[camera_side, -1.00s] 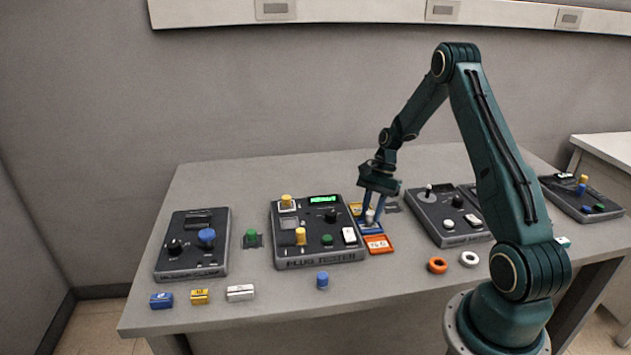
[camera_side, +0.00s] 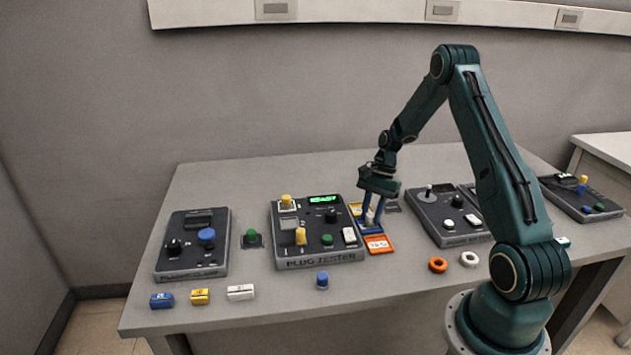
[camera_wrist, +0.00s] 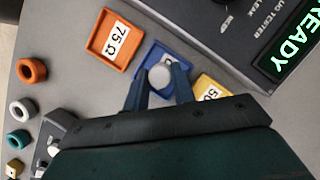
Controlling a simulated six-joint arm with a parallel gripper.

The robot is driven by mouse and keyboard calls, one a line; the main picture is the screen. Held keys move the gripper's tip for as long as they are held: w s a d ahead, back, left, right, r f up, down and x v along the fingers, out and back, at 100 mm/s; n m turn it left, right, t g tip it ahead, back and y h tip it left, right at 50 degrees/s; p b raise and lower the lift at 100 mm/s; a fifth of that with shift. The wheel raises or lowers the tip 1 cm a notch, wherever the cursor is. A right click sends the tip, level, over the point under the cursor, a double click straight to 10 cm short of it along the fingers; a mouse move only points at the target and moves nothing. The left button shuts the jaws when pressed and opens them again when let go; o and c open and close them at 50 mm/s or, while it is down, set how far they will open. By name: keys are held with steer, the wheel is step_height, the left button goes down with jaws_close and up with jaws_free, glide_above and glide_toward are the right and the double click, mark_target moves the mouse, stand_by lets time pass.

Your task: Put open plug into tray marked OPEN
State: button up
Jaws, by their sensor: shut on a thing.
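My gripper (camera_side: 371,220) is shut on a pale grey-white plug, held upright between its two blue fingers. The plug (camera_wrist: 160,76) shows from above in the wrist view, where my gripper (camera_wrist: 159,84) straddles it. Both are over or inside the blue tray (camera_wrist: 150,52), which sits between an orange tray and a yellow tray. The blue tray's label is mostly hidden by the plug and fingers, so I cannot read it. Whether the plug touches the tray floor I cannot tell.
The orange tray (camera_wrist: 108,41) is marked 75Ω. The yellow tray (camera_wrist: 213,90) has a partly hidden label. The plug tester (camera_side: 318,232) stands left of the trays, its display reading READY. Another control box (camera_side: 447,215) stands to the right. Orange and white rings lie in front.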

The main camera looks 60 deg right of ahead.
steer(key=shift+f, duration=0.2)
stand_by(0.4)
steer(key=o, duration=1.5)
steer(key=shift+o, duration=0.2)
steer(key=shift+r, duration=0.2)
steer(key=shift+r, duration=3.3)
steer(key=shift+r, duration=0.1)
